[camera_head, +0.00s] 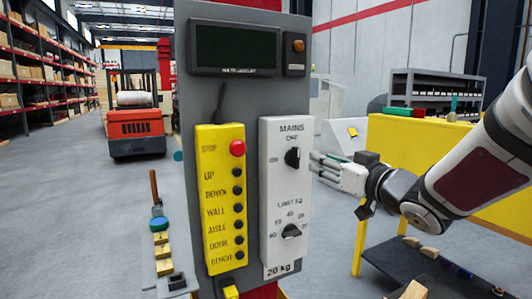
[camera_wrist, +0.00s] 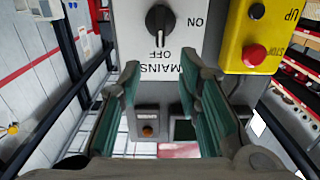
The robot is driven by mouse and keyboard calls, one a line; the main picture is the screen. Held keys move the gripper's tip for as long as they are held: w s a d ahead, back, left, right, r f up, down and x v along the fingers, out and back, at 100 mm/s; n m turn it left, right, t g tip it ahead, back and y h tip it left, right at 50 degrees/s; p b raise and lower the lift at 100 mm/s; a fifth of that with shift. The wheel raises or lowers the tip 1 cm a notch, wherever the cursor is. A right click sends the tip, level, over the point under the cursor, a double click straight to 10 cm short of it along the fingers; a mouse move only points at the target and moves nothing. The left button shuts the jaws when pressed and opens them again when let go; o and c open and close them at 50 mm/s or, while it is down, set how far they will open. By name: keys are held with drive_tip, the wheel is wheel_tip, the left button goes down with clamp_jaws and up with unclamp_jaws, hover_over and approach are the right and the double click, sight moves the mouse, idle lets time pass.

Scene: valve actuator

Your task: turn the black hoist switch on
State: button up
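The black MAINS switch (camera_head: 293,157) is a round knob on a white panel (camera_head: 273,200). In the wrist view the switch (camera_wrist: 160,20) appears upside down, and its light pointer mark faces the word OFF. The word ON is printed to its side. My gripper (camera_head: 314,163) is just right of the panel in the head view, fingers pointing toward the switch. In the wrist view my gripper (camera_wrist: 161,75) is open and empty, with two green-padded fingers apart. The switch lies beyond the fingertips, between their lines, and appears untouched.
A second black knob (camera_head: 291,231), marked LIMIT KG, sits lower on the panel. A yellow button box (camera_head: 221,200) with a red STOP button (camera_head: 238,148) is to the left. A dark display (camera_head: 235,48) is above. A yellow bench (camera_head: 420,150) stands at right, behind my arm.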

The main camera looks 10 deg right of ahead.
sight(299, 151)
drive_tip(key=x, duration=1)
drive_tip(key=shift+w, duration=0.1)
clamp_jaws()
